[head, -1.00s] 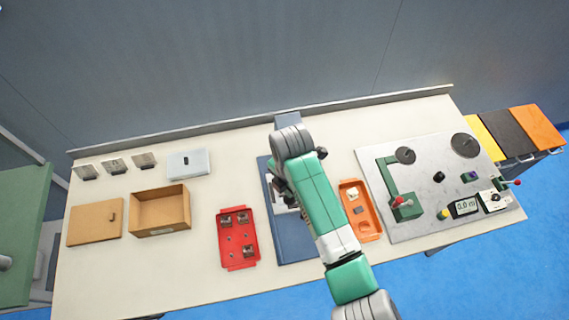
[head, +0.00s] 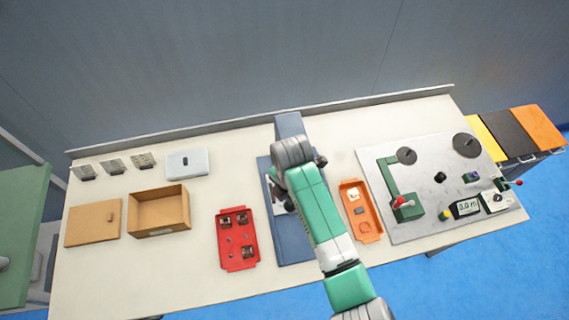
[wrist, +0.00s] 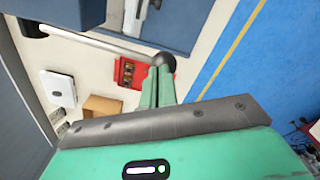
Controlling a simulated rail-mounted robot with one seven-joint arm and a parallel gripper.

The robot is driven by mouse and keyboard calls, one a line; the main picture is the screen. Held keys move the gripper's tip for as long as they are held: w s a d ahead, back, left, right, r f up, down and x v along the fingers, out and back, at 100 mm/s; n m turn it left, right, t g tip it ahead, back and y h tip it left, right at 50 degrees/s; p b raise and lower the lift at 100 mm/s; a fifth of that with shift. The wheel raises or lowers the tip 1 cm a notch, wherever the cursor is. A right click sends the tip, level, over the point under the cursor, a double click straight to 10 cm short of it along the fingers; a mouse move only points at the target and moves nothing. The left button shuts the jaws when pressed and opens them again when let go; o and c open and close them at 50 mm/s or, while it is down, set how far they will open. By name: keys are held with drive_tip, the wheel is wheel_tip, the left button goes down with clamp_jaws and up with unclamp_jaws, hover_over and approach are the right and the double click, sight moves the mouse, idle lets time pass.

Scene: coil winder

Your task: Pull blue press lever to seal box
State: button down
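The blue press (head: 292,240) stands in the middle of the bench, partly hidden under my arm. In the wrist view its blue body (wrist: 170,35) is at the top, and its lever (wrist: 95,43) is a light grey rod ending in a dark ball knob (wrist: 164,62). My gripper (wrist: 158,70) has two green fingers close together, with their tips right at the knob and overlapping it in the picture. Whether they clamp the knob or only lie against it is hidden. A tan open box (head: 160,212) stands left of the press, with a flat tan lid (head: 93,222) beside it.
A red tray (head: 238,240) with small parts lies left of the press, and an orange tray (head: 361,212) lies to its right. A grey plate (head: 430,170) with winder gear fills the right. A pale case (head: 188,163) lies behind the tan box. The front left bench is clear.

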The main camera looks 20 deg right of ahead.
drive_tip(key=shift+f+b, duration=0.5)
drive_tip(key=shift+f, duration=0.5)
drive_tip(key=shift+f+b, duration=0.35)
drive_tip(key=shift+f, duration=0.2)
